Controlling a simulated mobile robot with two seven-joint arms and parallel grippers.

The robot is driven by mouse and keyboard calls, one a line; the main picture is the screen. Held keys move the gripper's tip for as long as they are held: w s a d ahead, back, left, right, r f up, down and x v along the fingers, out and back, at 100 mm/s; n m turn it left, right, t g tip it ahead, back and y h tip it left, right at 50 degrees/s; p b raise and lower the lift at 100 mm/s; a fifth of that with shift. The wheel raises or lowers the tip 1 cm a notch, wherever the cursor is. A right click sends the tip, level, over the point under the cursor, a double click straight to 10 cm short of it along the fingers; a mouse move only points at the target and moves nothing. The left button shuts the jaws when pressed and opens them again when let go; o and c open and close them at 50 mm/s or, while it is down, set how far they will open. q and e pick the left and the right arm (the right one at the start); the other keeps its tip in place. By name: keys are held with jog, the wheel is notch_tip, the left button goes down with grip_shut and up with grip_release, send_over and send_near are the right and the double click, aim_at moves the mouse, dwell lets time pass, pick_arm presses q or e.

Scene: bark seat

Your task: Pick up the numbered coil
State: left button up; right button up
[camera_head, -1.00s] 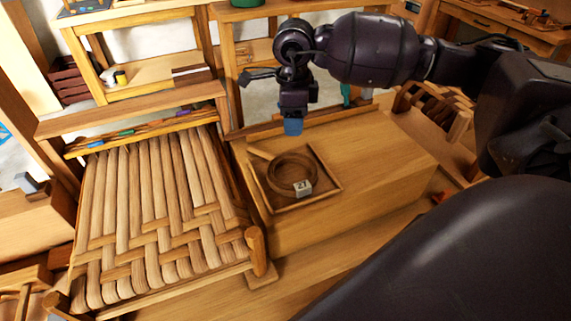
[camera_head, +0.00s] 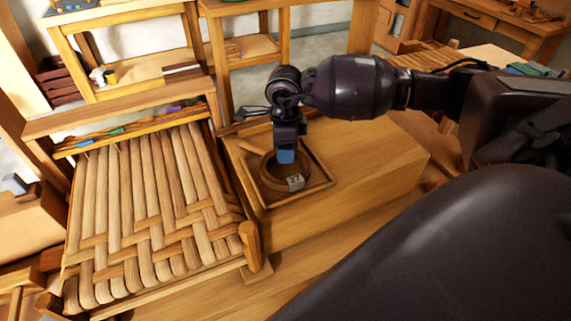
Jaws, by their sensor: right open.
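The numbered coil (camera_head: 271,182) is a brown ring of bark strip with a pale tag (camera_head: 295,182) marked 27 at its front. It lies in a shallow square wooden tray (camera_head: 318,190) on top of a wooden box. My right gripper (camera_head: 286,160) points down at the coil's back part, with its blue fingertips over or within the ring. The gripper is open, and I cannot tell whether it touches the coil. It hides part of the coil's far side. My left gripper is not in view.
The wooden box (camera_head: 375,165) has a clear top right of the tray. A woven bark seat (camera_head: 150,210) with a raised corner post (camera_head: 250,243) stands to the left. Wooden shelves (camera_head: 130,75) stand behind. My own dark arm parts fill the lower right.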

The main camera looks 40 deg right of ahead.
jog(key=shift+c, duration=0.2)
grip_shut()
jog(key=shift+r, duration=0.1)
